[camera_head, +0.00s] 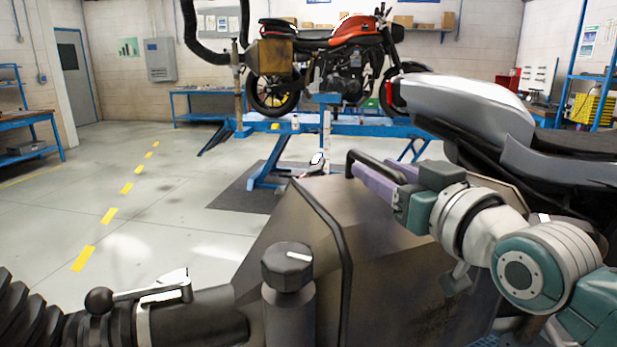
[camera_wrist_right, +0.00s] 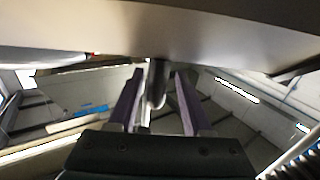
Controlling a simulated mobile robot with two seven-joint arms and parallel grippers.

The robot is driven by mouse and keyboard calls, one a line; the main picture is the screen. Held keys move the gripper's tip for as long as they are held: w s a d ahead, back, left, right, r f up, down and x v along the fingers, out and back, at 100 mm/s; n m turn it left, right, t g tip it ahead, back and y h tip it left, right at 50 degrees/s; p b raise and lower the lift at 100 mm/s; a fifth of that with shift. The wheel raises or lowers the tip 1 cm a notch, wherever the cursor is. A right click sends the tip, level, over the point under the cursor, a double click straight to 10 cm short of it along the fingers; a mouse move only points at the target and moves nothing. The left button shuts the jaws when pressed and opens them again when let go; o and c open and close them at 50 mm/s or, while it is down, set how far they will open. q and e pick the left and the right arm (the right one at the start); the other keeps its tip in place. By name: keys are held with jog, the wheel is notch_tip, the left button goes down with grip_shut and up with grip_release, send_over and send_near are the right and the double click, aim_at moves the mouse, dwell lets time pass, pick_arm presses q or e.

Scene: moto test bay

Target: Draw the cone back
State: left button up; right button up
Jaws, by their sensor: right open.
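The cone is a large brown-grey metal hood (camera_head: 395,270) with flat tapering sides, in the front middle of the head view. A black bar handle (camera_head: 362,156) stands on its upper edge. A dark knob (camera_head: 287,267) and a pipe with a lever clamp (camera_head: 150,295) are at its near left. My right gripper (camera_head: 376,178) reaches in from the right with its purple fingers at the handle. In the right wrist view the open fingers (camera_wrist_right: 160,100) have a dark bar (camera_wrist_right: 157,82), seemingly the handle, between them. Contact is not clear. My left gripper is out of view.
A silver and black motorcycle (camera_head: 480,108) stands close at the right, near my right arm. A black ribbed hose (camera_head: 30,315) is at the lower left. An orange motorcycle (camera_head: 352,38) stands on a blue lift (camera_head: 355,128) behind. The floor at left is clear.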

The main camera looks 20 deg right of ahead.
aim_at(400, 181)
jog(key=s, duration=0.7)
dwell(0.3)
